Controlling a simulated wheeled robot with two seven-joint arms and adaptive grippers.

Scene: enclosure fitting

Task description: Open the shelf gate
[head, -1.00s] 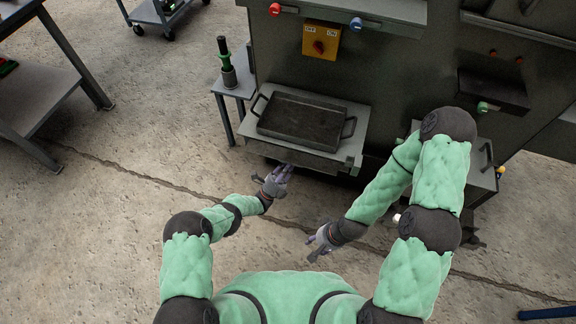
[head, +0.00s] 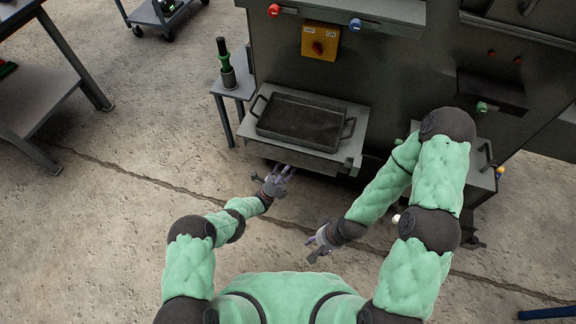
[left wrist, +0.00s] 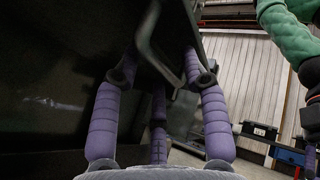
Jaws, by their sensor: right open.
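The shelf (head: 345,154) juts from the front of the grey machine, with a dark two-handled tray (head: 300,122) on it. My left gripper (head: 285,172) is just below the shelf's front edge. In the left wrist view its purple fingers (left wrist: 160,75) are spread, with a bent grey handle bar (left wrist: 150,45) between and beyond their tips. I cannot tell whether they touch it. The gate itself is hard to make out; a dark panel (left wrist: 50,70) fills the left of that view. My right gripper (head: 316,250) is open and empty, low over the floor, away from the shelf.
A small side table (head: 232,88) with a green-and-black tool (head: 226,62) stands left of the shelf. The machine front (head: 400,70) carries a yellow switch box (head: 320,42). A workbench (head: 40,90) is at far left. The floor around my left arm is clear.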

